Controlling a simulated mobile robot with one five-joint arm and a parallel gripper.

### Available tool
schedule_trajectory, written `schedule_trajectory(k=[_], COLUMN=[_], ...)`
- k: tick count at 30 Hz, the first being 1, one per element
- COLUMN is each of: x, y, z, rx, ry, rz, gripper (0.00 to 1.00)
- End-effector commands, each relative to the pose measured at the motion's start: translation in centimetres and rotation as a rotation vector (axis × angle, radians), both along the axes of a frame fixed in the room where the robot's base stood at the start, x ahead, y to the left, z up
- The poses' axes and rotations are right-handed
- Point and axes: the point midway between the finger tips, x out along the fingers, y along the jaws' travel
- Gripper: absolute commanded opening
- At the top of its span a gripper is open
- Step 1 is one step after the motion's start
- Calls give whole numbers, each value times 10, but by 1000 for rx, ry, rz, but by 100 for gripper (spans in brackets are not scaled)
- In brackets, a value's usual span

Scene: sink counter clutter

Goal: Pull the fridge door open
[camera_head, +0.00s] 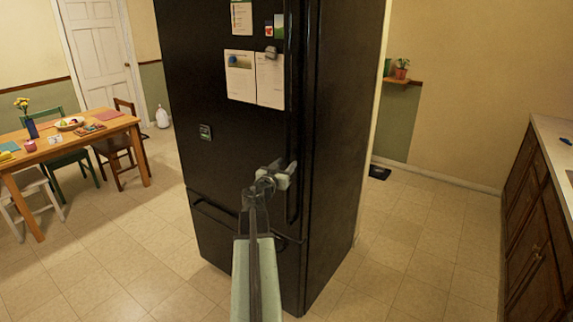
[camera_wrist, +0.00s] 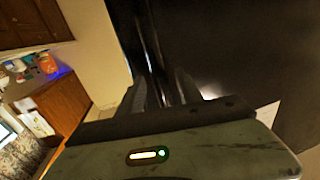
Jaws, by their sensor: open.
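The black fridge (camera_head: 335,130) stands in the middle of the head view, its upper door (camera_head: 235,160) shut flush with the body. A dark vertical handle (camera_head: 293,207) runs along the door's right edge. My gripper (camera_head: 284,168) is at the handle's lower part, with its jaws open. In the wrist view the handle (camera_wrist: 150,40) runs down between the two fingers (camera_wrist: 163,88) of my gripper. Whether either finger touches the handle cannot be told. My arm hides part of the lower drawer.
Papers (camera_head: 255,78) and magnets are on the door. A freezer drawer handle (camera_head: 214,211) crosses below. A wooden table (camera_head: 70,141) with chairs stands at the left. A wooden counter (camera_head: 535,215) is at the right. Tiled floor is clear between counter and fridge.

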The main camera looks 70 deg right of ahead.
Motion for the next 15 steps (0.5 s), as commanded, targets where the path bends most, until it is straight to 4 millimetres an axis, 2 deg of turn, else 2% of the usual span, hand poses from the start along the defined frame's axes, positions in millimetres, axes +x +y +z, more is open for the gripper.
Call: schedule_trajectory(k=[1,3,10,11,15], x=[1,0,0,0,0], y=[-11,-17,-18,-18,-18], z=[0,0,0,0,0], rx=[0,0,0,0,0], ry=[0,0,0,0,0], rz=[0,0,1,1,1], gripper=[42,42,42,40,1])
